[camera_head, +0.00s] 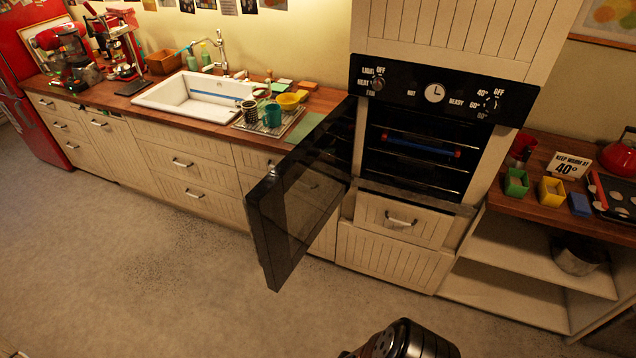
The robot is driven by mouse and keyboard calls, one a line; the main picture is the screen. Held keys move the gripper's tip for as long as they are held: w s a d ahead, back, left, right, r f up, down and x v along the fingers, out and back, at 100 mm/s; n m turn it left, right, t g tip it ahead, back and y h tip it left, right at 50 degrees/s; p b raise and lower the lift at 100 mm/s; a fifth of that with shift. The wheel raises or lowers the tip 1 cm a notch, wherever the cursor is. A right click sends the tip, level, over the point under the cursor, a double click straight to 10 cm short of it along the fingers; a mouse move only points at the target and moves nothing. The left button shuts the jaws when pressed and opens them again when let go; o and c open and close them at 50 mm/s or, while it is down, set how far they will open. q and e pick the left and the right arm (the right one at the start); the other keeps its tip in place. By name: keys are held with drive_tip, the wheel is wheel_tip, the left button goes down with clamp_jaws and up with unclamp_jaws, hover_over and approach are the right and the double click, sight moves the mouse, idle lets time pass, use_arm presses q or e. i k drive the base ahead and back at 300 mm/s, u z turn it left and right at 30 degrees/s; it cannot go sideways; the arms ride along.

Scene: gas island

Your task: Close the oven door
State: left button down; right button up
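The oven (418,150) is built into a tall cabinet right of centre. Its black glass door (296,195) is hinged on the left side and stands wide open, swung out toward me and to the left. Inside the oven cavity are wire racks and a blue rolling pin-like object with red ends (408,146). A dark part of my own body shows at the bottom edge. Neither of my grippers can be made out in this view.
A wooden counter (225,138) with a white sink (195,92) runs along the left. Open shelves (515,265) and a counter with small coloured boxes (550,191) stand right of the oven. The floor (190,290) in front is clear.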

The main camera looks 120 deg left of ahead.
sight(313, 178)
drive_tip(key=k, duration=2.45)
drive_tip(key=u, duration=2.25)
drive_tip(key=i, duration=0.5)
drive_tip(key=z, duration=0.2)
drive_tip(key=k, duration=0.85)
